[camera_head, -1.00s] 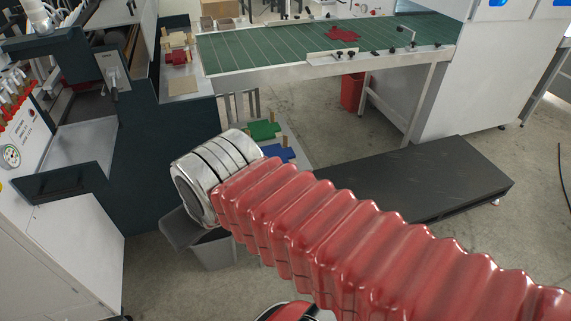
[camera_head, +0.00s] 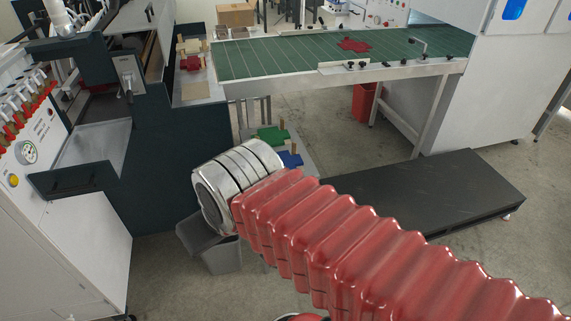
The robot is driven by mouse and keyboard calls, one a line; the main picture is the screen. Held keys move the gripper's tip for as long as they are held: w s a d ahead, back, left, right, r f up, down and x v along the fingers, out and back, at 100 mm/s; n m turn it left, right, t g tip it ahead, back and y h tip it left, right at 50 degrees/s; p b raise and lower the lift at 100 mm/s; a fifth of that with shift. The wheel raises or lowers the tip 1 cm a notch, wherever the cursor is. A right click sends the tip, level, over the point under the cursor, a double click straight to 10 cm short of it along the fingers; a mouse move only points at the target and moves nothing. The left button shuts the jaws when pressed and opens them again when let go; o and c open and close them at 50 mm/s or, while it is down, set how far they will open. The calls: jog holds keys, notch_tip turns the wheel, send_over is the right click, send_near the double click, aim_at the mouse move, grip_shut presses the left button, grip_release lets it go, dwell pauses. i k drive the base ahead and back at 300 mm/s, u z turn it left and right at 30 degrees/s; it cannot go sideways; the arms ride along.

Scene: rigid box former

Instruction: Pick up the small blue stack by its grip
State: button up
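The small blue stack (camera_head: 290,159) lies on a light low table (camera_head: 303,146) in the middle of the view, just beyond the end of my arm. Its lower left part is hidden behind my arm. A small tan upright piece, which looks like its grip (camera_head: 294,146), shows at its edge. My red ribbed arm with a silver end section reaches in from the lower right. My gripper itself is hidden, so its fingers do not show.
A green stack (camera_head: 271,136) lies just behind the blue one. A grey bin (camera_head: 221,252) stands on the floor below my arm's end. A dark low platform (camera_head: 430,192) lies to the right. A green conveyor (camera_head: 290,60) with a red piece (camera_head: 354,45) crosses behind.

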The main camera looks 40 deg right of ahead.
aim_at(291, 161)
jog(key=z, duration=0.3)
jog(key=i, duration=1)
jog(key=z, duration=0.05)
